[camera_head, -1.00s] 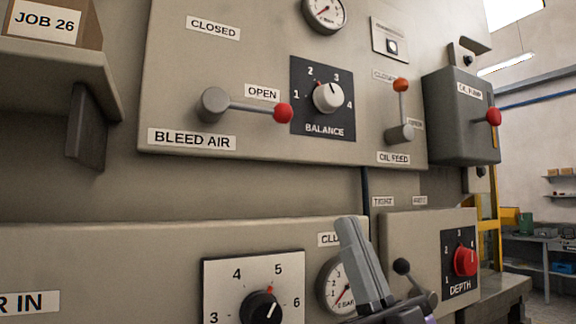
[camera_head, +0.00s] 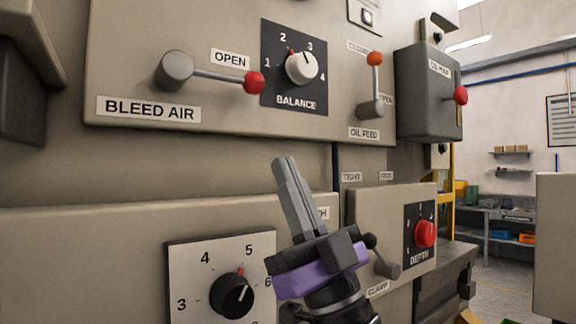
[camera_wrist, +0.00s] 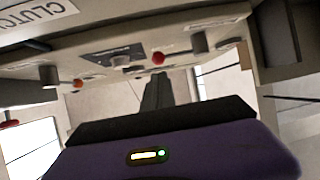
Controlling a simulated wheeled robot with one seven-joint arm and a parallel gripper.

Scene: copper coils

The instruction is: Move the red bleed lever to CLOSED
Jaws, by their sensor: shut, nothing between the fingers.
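The bleed lever has a grey hub (camera_head: 174,70) and a rod running right, slightly downward, to a red ball knob (camera_head: 254,83). It lies beside the OPEN label (camera_head: 230,59), above right of the BLEED AIR label (camera_head: 149,109). The CLOSED label is out of view now. My gripper (camera_head: 284,165) points up with its fingers together and empty, below and slightly right of the red knob in the head view, apart from it. In the wrist view, my gripper's fingers (camera_wrist: 157,88) appear just below the red knob (camera_wrist: 158,57); the gap in depth is unclear.
Right of the lever are the BALANCE dial (camera_head: 301,67), the orange-knobbed OIL FEED lever (camera_head: 375,59) and the grey oil pump box (camera_head: 428,92) with a red knob.

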